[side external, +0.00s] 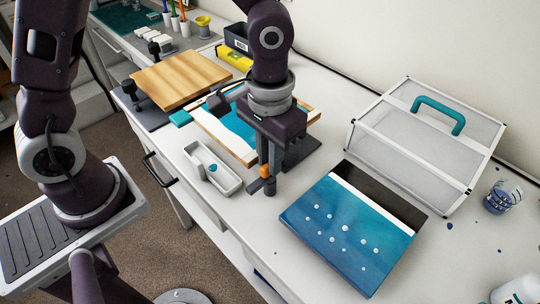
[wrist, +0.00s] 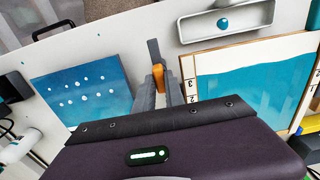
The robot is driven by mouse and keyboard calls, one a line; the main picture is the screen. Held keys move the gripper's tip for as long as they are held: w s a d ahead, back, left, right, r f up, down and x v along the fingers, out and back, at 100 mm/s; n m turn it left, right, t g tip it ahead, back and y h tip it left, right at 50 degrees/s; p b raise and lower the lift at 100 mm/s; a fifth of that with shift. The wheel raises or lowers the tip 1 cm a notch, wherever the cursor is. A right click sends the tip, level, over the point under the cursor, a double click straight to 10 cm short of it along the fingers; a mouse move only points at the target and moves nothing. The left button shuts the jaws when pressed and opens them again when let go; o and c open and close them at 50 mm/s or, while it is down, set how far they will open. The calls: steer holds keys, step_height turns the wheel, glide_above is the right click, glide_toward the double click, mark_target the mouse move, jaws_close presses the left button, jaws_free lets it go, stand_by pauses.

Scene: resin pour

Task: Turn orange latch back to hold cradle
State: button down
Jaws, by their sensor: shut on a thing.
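The orange latch (side external: 266,171) is a small upright piece by the near right corner of the wood-framed panel. My gripper (side external: 265,178) points down there, its fingers shut on the latch. In the wrist view the latch (wrist: 159,78) shows between the two grey fingers, in front of a dark grey post (wrist: 154,51). The panel (side external: 239,152) has a pale wood rim and a blue and white face; it rests in the dark grey cradle (side external: 302,152), partly hidden behind my gripper. In the wrist view the panel's rim (wrist: 189,73) carries numbers.
A white tray (side external: 227,184) with a blue blob lies left of my gripper. A blue panel with white dots (side external: 345,230) lies at the front right. A mesh-sided box with a teal handle (side external: 400,140) stands at the right. A wooden board (side external: 180,78) is at the back left.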

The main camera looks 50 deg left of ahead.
steer(key=shift+m, duration=0.4)
steer(key=m, duration=1.3)
steer(key=shift+m, duration=2.2)
steer(key=c, duration=1.4)
jaws_free()
